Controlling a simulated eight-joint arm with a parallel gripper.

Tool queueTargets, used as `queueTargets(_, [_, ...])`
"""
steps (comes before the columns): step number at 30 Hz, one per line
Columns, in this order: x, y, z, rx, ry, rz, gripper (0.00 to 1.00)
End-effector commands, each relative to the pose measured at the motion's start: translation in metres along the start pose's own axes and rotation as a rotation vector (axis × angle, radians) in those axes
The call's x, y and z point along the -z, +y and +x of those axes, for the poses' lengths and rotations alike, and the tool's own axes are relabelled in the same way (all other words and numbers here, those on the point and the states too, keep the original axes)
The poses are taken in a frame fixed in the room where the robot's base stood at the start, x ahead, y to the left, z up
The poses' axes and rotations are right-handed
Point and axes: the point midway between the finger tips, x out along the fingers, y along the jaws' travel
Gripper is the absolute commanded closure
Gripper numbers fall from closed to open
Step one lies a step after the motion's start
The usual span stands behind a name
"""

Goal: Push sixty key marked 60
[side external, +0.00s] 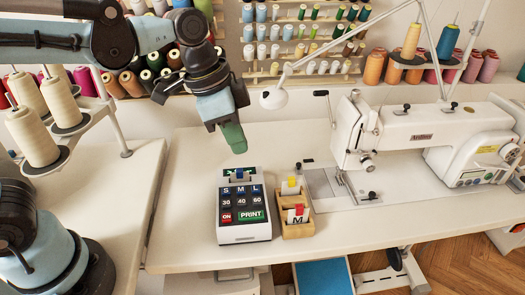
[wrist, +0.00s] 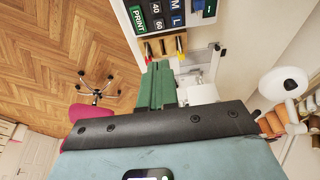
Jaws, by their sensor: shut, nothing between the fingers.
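The sixty key (side external: 257,202), dark with a white 60, is the rightmost of the number row on a white label machine (side external: 245,233). It also shows near the top of the wrist view (wrist: 157,24). My gripper (side external: 239,150) has green fingers pointing down. It is shut and empty, above and behind the machine, apart from the keys. In the wrist view the closed fingers (wrist: 160,68) lie below the keys in the picture.
Key 40 (side external: 241,202) is beside key 60, with the L key above and the green PRINT key (side external: 252,216) below. A wooden card box (side external: 297,230) stands close to the machine's right. A sewing machine (side external: 400,135) is farther right. The table left of the machine is clear.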

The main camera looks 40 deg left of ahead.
Motion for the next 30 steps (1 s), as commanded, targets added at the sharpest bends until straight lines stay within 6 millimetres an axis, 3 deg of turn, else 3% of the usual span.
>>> queueTargets(11, [0.000, 0.000, 0.007, 0.001, 0.001, -0.003, 1.00])
queueTargets(30, [0.001, -0.001, 0.096, 0.001, 0.002, -0.003, 1.00])
